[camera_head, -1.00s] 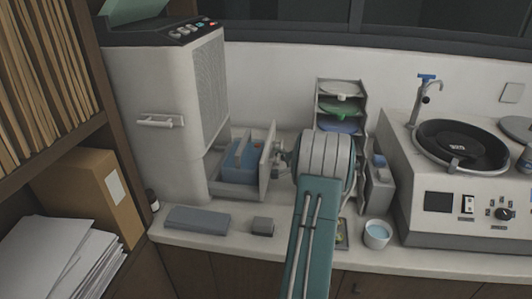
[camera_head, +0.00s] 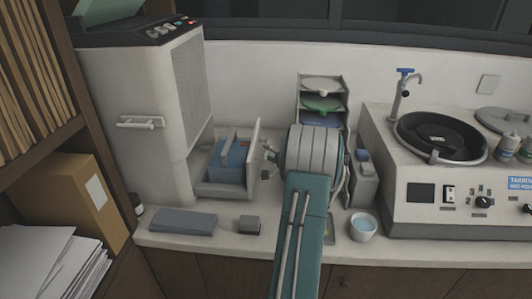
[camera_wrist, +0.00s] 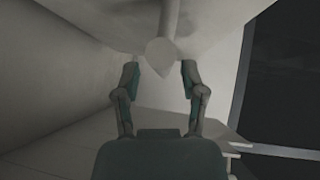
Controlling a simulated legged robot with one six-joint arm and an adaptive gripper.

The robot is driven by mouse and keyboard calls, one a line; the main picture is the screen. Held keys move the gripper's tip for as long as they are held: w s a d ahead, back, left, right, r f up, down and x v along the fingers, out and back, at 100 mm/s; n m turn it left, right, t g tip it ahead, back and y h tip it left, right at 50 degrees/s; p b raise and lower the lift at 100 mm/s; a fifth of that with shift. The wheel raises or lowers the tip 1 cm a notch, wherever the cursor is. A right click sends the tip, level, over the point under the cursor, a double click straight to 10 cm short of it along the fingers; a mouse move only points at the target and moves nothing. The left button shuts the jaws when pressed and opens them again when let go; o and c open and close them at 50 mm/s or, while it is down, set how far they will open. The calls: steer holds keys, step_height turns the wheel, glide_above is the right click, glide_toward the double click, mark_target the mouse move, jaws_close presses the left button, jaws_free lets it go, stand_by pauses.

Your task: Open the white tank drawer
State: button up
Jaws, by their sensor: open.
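The white tank drawer (camera_head: 254,165) stands pulled out to the right from the lower part of the tall white machine (camera_head: 144,95). A blue tank (camera_head: 231,160) with a grey handle sits inside it. My gripper (camera_head: 269,152) is just right of the drawer's front panel in the head view, partly hidden by my wrist. In the wrist view my gripper (camera_wrist: 161,72) is open, its two fingers apart and pointing at a pale panel. A pale rounded part (camera_wrist: 160,52) shows between the fingertips; I cannot tell whether they touch it.
A flat grey block (camera_head: 183,221) and a small grey block (camera_head: 249,225) lie on the counter in front of the drawer. A blue-filled cup (camera_head: 363,228) and a rack of coloured dishes (camera_head: 321,103) are near my arm. A polishing unit (camera_head: 445,180) stands at right.

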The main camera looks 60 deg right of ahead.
steer(key=v, duration=1)
steer(key=shift+s, duration=0.15)
